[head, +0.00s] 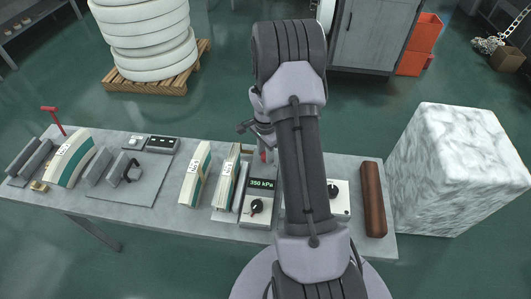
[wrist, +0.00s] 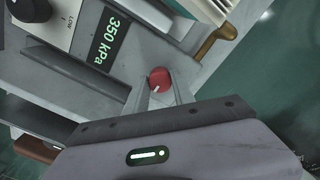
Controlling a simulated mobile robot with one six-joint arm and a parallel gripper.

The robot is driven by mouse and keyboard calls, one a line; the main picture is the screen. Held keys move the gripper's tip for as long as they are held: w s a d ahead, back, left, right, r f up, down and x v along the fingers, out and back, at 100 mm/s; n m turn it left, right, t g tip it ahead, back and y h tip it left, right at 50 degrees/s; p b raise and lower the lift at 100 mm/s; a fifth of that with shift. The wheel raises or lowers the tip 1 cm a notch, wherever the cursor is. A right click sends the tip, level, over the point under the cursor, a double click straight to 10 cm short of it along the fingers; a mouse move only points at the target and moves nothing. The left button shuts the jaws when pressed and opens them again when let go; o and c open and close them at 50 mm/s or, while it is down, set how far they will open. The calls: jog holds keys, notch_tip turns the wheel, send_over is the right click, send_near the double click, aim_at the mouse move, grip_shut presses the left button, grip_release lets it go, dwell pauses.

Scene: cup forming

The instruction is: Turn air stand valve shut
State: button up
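The air stand (head: 258,206) is on the bench, with a green "350 kPa" display (head: 262,184) and a black dial; the display also shows in the wrist view (wrist: 107,38). In the wrist view a round red valve knob (wrist: 159,78) with a small white mark lies just beyond the front of my gripper (wrist: 163,92). Narrow grey fingers seem to reach toward the knob, one on each side. I cannot tell whether they touch it. In the head view my arm hides part of the stand, and only a bit of red (head: 263,156) shows near the gripper.
Labelled curved pieces (head: 196,173) stand left of the air stand. A brown bar (head: 373,198) lies at the bench's right end, beside a marbled white block (head: 461,165). A brass-coloured fitting (wrist: 219,40) is close to the knob in the wrist view.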

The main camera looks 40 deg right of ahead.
grip_shut()
jog(key=n, duration=0.8)
jog(key=shift+p, duration=0.35)
jog(key=n+p, duration=0.1)
jog(key=n, duration=0.4)
jog(key=shift+r+n, duration=0.1)
jog(key=shift+n, duration=0.2)
jog(key=shift+n+p, duration=0.3)
jog(key=shift+n, duration=1.8)
